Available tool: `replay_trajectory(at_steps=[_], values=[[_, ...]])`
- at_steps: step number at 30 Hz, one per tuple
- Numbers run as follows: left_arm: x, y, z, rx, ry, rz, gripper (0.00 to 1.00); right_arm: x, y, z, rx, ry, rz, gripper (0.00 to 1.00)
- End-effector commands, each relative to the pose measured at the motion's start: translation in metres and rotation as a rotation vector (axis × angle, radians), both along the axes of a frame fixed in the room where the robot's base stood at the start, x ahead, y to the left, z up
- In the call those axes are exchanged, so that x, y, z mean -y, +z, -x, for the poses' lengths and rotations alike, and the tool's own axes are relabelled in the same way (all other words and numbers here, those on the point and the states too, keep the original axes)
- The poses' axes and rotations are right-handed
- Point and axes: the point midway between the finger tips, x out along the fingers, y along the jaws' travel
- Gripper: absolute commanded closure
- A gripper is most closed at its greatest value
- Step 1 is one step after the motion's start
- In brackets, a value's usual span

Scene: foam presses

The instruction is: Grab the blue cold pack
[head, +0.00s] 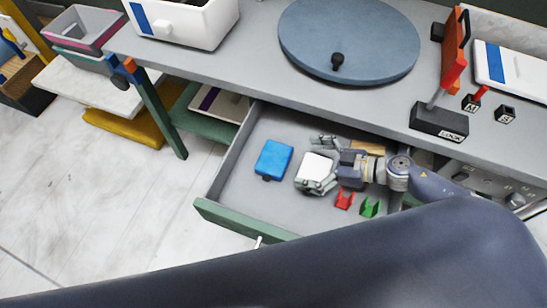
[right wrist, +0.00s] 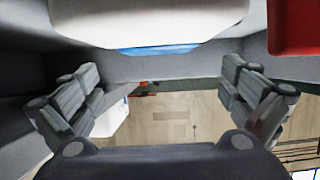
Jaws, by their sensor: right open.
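The blue cold pack (head: 273,159) lies flat in the open drawer (head: 222,184), toward its left side. A white block (head: 313,168) lies just right of it, with a gap between them. My right gripper (head: 321,164) is inside the drawer, open, with its fingers on either side of the white block's right part. In the right wrist view, the open fingers (right wrist: 160,80) flank an empty gap; the white block (right wrist: 150,20) fills the top, and a blue strip (right wrist: 160,49) shows behind it. I cannot tell whether the fingers touch the white block. My left gripper is not in view.
A red clip (head: 344,199) and a green clip (head: 369,207) sit in the drawer near my right wrist, with a wooden block (head: 368,147) behind. The grey worktop (head: 250,70) overhangs the drawer's back. The drawer floor left of the cold pack is clear.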

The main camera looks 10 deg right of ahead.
Motion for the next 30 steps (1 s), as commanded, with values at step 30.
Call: replay_trajectory(at_steps=[30], values=[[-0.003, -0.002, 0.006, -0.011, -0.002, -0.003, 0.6, -0.059, -0.035, -0.043, 0.001, -0.001, 0.002, 0.11]])
